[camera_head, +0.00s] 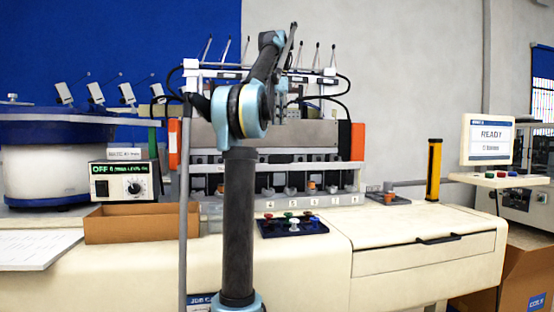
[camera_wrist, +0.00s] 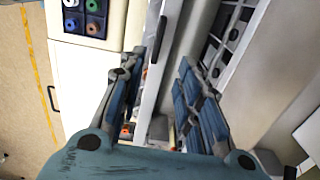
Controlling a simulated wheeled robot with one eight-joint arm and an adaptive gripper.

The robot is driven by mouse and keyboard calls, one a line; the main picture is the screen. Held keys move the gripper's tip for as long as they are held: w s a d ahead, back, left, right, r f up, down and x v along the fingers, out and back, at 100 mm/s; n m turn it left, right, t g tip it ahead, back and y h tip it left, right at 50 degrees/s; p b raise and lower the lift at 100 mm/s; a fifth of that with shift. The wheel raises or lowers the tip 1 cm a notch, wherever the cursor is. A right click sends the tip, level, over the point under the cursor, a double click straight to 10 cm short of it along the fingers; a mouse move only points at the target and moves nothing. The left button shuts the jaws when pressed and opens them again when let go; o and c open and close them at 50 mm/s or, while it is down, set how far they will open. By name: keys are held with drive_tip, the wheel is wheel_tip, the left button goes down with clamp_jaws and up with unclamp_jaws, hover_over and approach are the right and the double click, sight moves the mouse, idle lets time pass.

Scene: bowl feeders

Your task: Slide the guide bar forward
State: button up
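A long pale metal bar (camera_wrist: 152,80), which looks like the guide bar, runs lengthwise between my gripper's fingers in the wrist view. My gripper (camera_wrist: 165,75) is open, with one finger on each side of this bar. The left finger appears close to the bar; I cannot tell whether it touches. A gap shows between the bar and the right finger. In the head view, a pale horizontal bar (camera_head: 330,168) crosses the machine front above the numbered stations; I cannot tell for sure that it is the same bar. My arm hides part of the machine and the gripper there.
A button panel (camera_head: 293,225) lies on the bench before the stations. A cardboard tray (camera_head: 140,224) and bowl feeder (camera_head: 50,155) are at left. Orange end posts (camera_head: 357,145) flank the machine. A yellow post (camera_head: 434,160) and a READY screen (camera_head: 488,138) stand at right.

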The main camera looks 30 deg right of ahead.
sight(278, 165)
wheel_tip(278, 165, down, 15)
drive_tip(key=shift+s, duration=0.1)
idle(0.5)
